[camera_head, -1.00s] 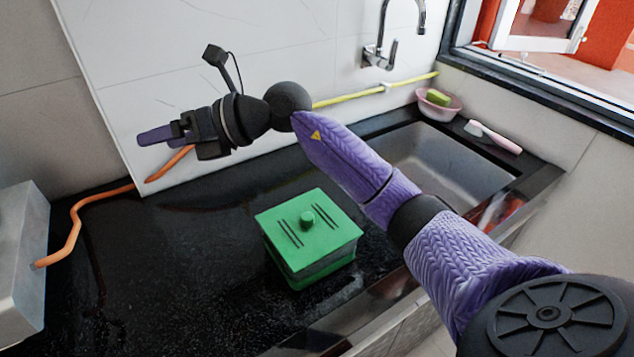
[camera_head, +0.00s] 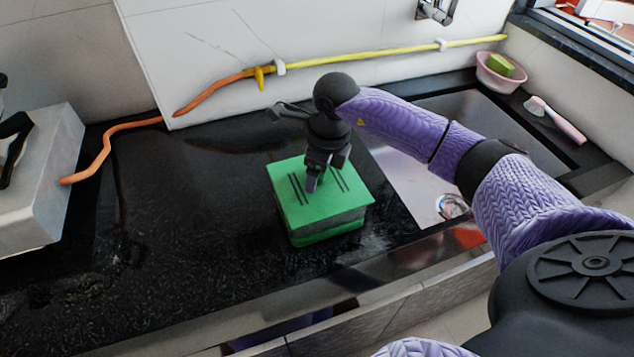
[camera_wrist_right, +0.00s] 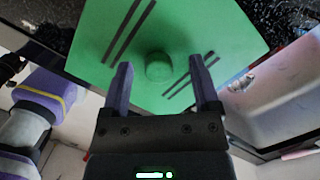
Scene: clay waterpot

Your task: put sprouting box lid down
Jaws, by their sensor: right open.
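The green sprouting box lid (camera_head: 345,204) sits on top of the sprouting box (camera_head: 325,234) on the black counter. It is flat, with dark slots and a round knob, and the right wrist view shows the lid (camera_wrist_right: 105,70) and its knob (camera_wrist_right: 158,66). My right gripper (camera_head: 312,184) points down just over the middle of the lid and hides the knob in the head view. In the right wrist view its two purple fingers (camera_wrist_right: 159,84) are open, one on each side of the knob, with gaps between. My left gripper is not in view.
A sink (camera_head: 480,125) lies right of the box. A pink bowl (camera_head: 500,77) with a green sponge and a brush (camera_head: 556,119) are beyond it. A grey stove (camera_head: 45,180) stands left, with an orange hose (camera_head: 110,134). The counter left of the box is clear.

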